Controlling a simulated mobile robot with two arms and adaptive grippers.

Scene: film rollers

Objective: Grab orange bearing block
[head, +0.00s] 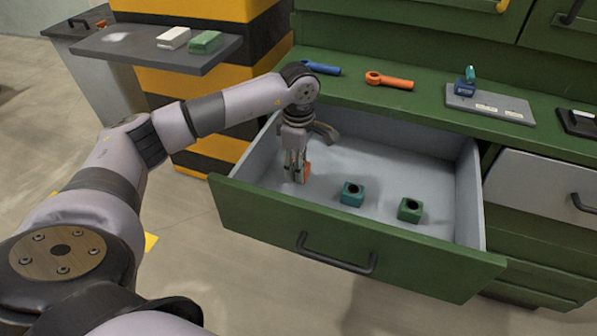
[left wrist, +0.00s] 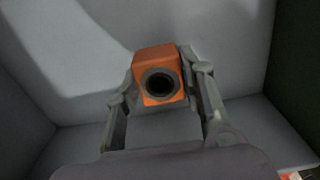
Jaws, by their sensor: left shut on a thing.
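The orange bearing block (left wrist: 158,66) is a small cube with a dark round bore, between the fingers of my left gripper (left wrist: 160,92) in the left wrist view. In the head view my left gripper (head: 297,172) points down inside the open drawer, at its left part, shut on the block. Only a sliver of the orange block (head: 307,170) shows there, the rest hidden by the fingers. I cannot tell whether the block touches the drawer floor. My right gripper is not in view.
In the open green drawer (head: 345,232) stand a teal block (head: 352,194) and a green block (head: 410,210). The counter behind holds a blue tool (head: 321,68), an orange tool (head: 389,81) and a grey board (head: 490,105). A grey shelf (head: 110,45) is at upper left.

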